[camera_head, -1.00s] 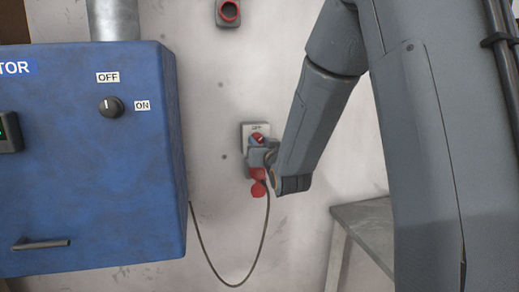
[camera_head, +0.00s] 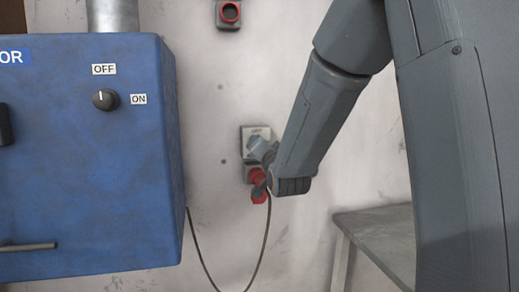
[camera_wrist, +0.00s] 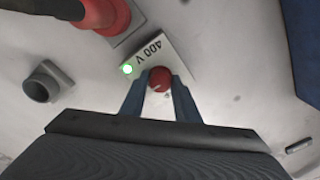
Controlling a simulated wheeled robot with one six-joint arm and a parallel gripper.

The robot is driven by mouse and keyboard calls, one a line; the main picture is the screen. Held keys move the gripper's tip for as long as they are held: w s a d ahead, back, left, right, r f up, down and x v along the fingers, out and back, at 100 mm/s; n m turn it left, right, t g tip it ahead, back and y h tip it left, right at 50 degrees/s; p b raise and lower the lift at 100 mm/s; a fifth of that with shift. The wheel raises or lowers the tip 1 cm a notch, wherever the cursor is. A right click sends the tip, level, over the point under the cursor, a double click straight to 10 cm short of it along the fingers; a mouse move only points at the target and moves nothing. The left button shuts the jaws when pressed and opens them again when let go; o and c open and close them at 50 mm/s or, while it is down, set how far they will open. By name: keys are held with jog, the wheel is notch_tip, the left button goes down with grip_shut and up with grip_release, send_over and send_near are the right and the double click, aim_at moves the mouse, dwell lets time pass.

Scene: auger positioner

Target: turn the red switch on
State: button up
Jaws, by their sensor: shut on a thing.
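The red switch (camera_wrist: 159,78) is a round red knob on a light grey wall box (camera_wrist: 150,55) marked 400 V in the wrist view. A green light (camera_wrist: 127,69) glows on that box beside the knob. My gripper (camera_wrist: 160,90) is shut on the red switch, with one blue-grey finger on each side of it.
A red plug (camera_head: 258,175) with a cable sits just below the switch box. It also shows in the wrist view (camera_wrist: 98,14). A blue cabinet (camera_head: 90,190) with a black OFF/ON knob (camera_head: 105,99) stands at left. A grey table (camera_head: 385,230) stands at lower right.

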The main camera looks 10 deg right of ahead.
jog(key=shift+r, duration=0.15)
dwell(0.3)
jog(key=o, duration=1)
jog(key=shift+w+a, duration=0.1)
jog(key=shift+s, duration=0.5)
jog(key=s+b, duration=0.1)
jog(key=s, duration=0.6)
jog(key=shift+f+b, duration=0.25)
jog(key=shift+b, duration=0.05)
